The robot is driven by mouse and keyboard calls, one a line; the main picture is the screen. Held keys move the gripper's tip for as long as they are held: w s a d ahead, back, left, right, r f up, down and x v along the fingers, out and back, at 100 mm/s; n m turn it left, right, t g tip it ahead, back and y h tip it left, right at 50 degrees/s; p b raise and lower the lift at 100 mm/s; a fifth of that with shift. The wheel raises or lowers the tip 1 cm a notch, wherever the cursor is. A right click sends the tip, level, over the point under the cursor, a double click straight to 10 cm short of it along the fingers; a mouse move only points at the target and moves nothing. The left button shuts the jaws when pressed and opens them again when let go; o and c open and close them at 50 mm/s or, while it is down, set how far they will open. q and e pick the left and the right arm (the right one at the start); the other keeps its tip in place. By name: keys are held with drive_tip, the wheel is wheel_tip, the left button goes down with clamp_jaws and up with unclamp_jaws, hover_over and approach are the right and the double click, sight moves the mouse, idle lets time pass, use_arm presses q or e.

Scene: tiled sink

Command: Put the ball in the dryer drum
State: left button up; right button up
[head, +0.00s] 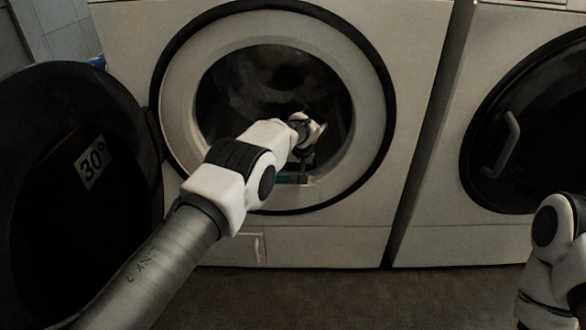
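The dryer drum (235,100) is the dark round opening in the machine at the centre, inside a pale ring. Its round door (50,210) stands wide open to the left. My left arm reaches from the lower left to this opening. My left gripper (303,165) points down at the lower front part of the opening; its fingers are small and dark, so I cannot tell whether they are open or shut. A small reddish and greenish patch shows just below it, too small to identify. I cannot make out a ball. Only part of my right arm shows at the lower right; its gripper is out of view.
A second machine with a shut round dark door (535,130) and a pale handle (501,145) stands at the right. A narrow dark gap separates the machines. The grey floor (370,300) in front is clear. The open door takes up the left side.

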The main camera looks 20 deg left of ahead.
sight(294, 164)
use_arm(q)
drive_tip(key=p+v, duration=0.4)
drive_tip(key=v, duration=0.3)
drive_tip(key=shift+w+a, duration=0.1)
drive_tip(key=shift+w, duration=0.05)
drive_tip(key=shift+s+d+r+p, duration=0.25)
drive_tip(key=shift+r+p, duration=0.05)
drive_tip(key=shift+r, duration=0.05)
